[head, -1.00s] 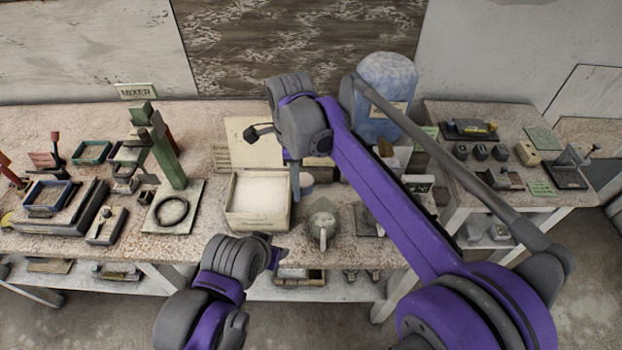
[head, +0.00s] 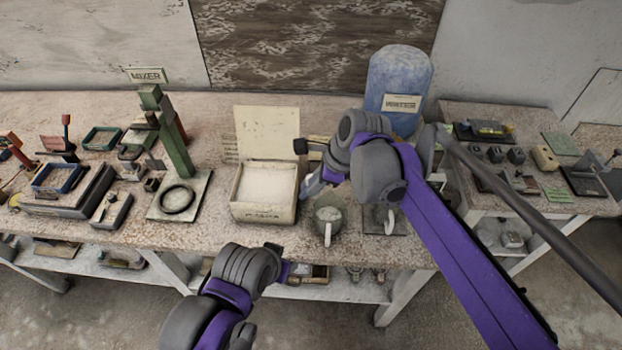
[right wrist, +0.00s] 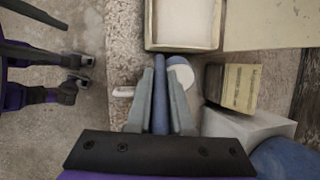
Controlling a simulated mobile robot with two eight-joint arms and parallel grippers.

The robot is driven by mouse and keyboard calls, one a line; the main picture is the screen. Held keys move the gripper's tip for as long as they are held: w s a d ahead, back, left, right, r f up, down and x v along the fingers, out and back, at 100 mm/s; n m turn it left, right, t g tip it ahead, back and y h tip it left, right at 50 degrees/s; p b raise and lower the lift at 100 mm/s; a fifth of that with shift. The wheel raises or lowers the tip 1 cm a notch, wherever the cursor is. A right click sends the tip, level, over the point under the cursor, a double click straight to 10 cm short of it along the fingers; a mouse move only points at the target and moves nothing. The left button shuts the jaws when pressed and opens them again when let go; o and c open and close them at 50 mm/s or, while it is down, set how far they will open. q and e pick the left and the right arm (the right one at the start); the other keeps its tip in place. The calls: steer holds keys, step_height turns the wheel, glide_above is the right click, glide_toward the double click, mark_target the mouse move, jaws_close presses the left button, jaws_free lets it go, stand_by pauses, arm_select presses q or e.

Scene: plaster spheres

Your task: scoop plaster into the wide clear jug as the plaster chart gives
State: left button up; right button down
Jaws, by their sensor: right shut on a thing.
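An open box of white plaster (head: 262,214) stands on the bench with its lid raised. To its right stands a clear jug (head: 327,213) with a pale handle facing me. My right gripper (head: 313,186) is between box and jug, pointing down. In the right wrist view, it is shut on a blue handle (right wrist: 160,95), apparently the scoop's. A round blue shape with a white top (right wrist: 182,74) shows beside the fingertips; I cannot tell whether it joins the handle. The jug is mostly hidden in that view. My left gripper (head: 284,271) is low in front of the bench, jaws unclear.
A second vessel (head: 378,222) with a pale handle stands on a dark plate at the right, partly behind my right arm. A blue water container (head: 400,75) stands behind. A green mixer stand (head: 176,140) is left of the box.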

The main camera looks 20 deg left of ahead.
arm_select(q)
step_height(320, 180, down, 9)
steer(key=s+b, duration=0.2)
steer(key=b, duration=0.4)
steer(key=shift+s+b, duration=0.25)
steer(key=shift+b, duration=0.1)
arm_select(e)
steer(key=d+f+y, duration=0.1)
steer(key=y, duration=0.1)
steer(key=d+f+t+y, duration=0.1)
steer(key=f+y, duration=0.1)
steer(key=d+f+y, duration=0.1)
steer(key=y, duration=0.1)
steer(key=shift+s+d+f+y, duration=0.2)
steer(key=shift+s+f+y, duration=0.1)
steer(key=shift+f+y, duration=0.1)
arm_select(q)
steer(key=shift+r, duration=0.1)
arm_select(e)
steer(key=shift+t, duration=0.3)
arm_select(q)
steer(key=shift+s+f+g+b, duration=0.2)
steer(key=shift+f+g+b, duration=0.1)
steer(key=shift+f+b, duration=0.85)
arm_select(e)
steer(key=shift+s+d+f+y, duration=0.2)
steer(key=shift+d+y, duration=0.2)
steer(key=shift+y, duration=0.6)
